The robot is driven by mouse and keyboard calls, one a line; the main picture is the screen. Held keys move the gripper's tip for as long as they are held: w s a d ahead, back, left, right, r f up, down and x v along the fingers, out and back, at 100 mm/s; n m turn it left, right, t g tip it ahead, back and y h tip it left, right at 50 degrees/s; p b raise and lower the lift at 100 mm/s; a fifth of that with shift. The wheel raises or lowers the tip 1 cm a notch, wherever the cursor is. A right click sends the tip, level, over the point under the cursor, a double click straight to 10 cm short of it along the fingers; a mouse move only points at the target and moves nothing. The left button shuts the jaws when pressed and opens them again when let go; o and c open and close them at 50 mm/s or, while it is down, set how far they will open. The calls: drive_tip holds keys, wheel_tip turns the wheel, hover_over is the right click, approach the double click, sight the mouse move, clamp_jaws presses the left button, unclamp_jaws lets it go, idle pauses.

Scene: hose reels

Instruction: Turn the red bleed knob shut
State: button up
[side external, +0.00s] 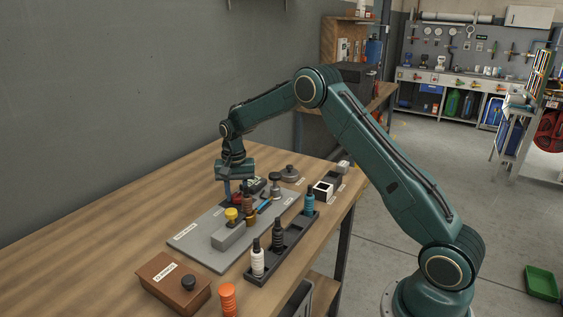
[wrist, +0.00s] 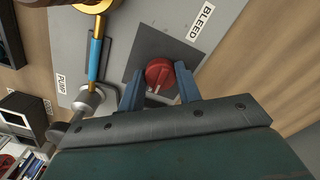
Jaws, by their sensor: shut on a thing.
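The red bleed knob (wrist: 159,72) sits on a dark square plate (wrist: 178,46) beside a white BLEED label (wrist: 201,22) in the wrist view. A pale line marks its top. My gripper (wrist: 158,82) has its two blue fingers on either side of the knob and is shut on it. In the side view the red knob (side external: 237,198) shows small and partly hidden below my gripper (side external: 236,188), which points down at the grey base plate (side external: 190,241).
A yellow knob (side external: 232,214) on a grey block stands close in front. A dark rack (side external: 283,247) holds white, black and blue fittings. A brown box (side external: 173,282) and an orange ribbed piece (side external: 228,298) are near the front edge. The table's left side is clear.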

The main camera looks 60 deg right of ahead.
drive_tip(key=n, duration=0.9)
drive_tip(key=shift+d, duration=0.1)
drive_tip(key=n, duration=0.4)
drive_tip(key=shift+n, duration=2.2)
drive_tip(key=shift+r, duration=0.1)
drive_tip(key=o, duration=1)
